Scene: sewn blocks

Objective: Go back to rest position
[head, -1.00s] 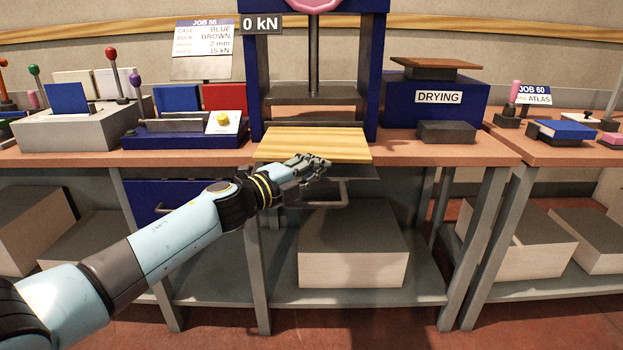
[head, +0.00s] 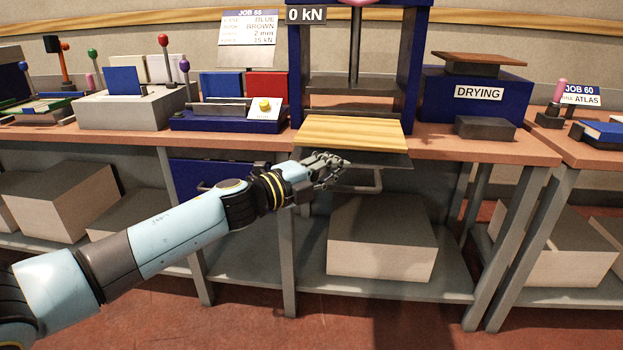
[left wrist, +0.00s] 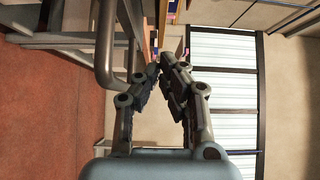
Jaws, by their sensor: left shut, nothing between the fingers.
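My left gripper (head: 330,167) is in front of the workbench, just below the front edge of the yellow wooden board (head: 352,132) at the press. It is shut and empty. In the left wrist view the fingers of my left gripper (left wrist: 163,68) come together at the tips with nothing between them. A grey bar handle (left wrist: 103,50) runs to the left of the fingers there; the handle also shows in the head view (head: 378,180), close to the fingertips. I cannot tell whether they touch. My right gripper is not in view.
The blue press (head: 298,75) stands behind the board, with a 0 kN sign. The blue DRYING block (head: 470,112) is to its right, and a low blue unit with a yellow knob (head: 264,104) to its left. A large box (head: 382,240) sits on the shelf below. The floor in front is clear.

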